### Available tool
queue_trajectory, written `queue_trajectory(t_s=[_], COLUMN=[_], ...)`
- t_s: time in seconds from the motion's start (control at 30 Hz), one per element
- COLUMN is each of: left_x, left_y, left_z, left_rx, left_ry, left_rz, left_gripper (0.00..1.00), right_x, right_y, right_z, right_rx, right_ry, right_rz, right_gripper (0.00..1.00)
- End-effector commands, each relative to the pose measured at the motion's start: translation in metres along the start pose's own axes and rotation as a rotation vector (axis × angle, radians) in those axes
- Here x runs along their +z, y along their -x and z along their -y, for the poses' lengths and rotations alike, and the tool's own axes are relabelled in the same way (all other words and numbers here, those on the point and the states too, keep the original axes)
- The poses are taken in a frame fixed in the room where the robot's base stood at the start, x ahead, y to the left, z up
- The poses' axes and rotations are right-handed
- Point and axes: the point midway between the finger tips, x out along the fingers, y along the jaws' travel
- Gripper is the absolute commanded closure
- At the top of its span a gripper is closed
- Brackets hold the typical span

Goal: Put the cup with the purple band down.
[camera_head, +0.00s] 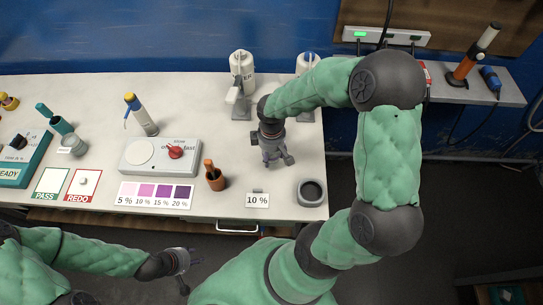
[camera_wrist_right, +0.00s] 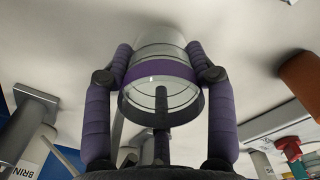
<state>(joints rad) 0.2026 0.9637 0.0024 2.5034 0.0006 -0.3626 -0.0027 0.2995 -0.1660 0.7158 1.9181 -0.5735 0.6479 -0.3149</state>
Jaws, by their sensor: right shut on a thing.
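In the head view my right gripper (camera_head: 277,156) is over the right part of the table, behind the 10 % card (camera_head: 257,200), and hides most of the cup. My left gripper (camera_head: 183,270) is empty, with its fingers apart, in front of the table's front edge.
A grey round holder (camera_head: 311,192) stands at the table's front right corner. A brown pot (camera_head: 215,178) and the stirrer plate (camera_head: 160,157) are to the left. White bottles (camera_head: 241,72) stand behind the right gripper. A colour chart (camera_head: 154,195) lies near the front edge.

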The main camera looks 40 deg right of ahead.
Motion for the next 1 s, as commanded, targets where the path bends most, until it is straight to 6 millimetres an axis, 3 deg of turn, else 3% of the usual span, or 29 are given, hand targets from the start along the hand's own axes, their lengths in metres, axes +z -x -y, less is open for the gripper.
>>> queue_trajectory(t_s=[0.1, 0.47, 0.5, 0.57, 1.0], left_x=[-0.0001, -0.0002, -0.0002, -0.0001, -0.0001], left_y=[-0.0040, -0.0062, -0.0060, -0.0056, -0.0022], left_z=[0.0014, 0.0022, 0.0021, 0.0020, 0.0008], left_rx=[0.000, 0.000, 0.000, 0.000, 0.000], left_ry=[0.000, 0.000, 0.000, 0.000, 0.000], left_rz=[0.000, 0.000, 0.000, 0.000, 0.000], left_gripper=[0.60, 0.60, 0.60, 0.60, 0.60], right_x=[0.0000, -0.0002, 0.0000, 0.0000, -0.0001], right_y=[-0.0121, -0.0150, -0.0151, -0.0145, -0.0102], right_z=[0.0001, 0.0001, 0.0004, 0.0004, 0.0004], right_rx=[-0.001, 0.000, -0.001, -0.001, 0.000], right_ry=[-0.001, -0.001, -0.001, -0.001, -0.001], right_rz=[0.000, -0.001, 0.000, 0.000, 0.000], right_gripper=[0.84, 0.84, 0.38, 0.21, 0.20])
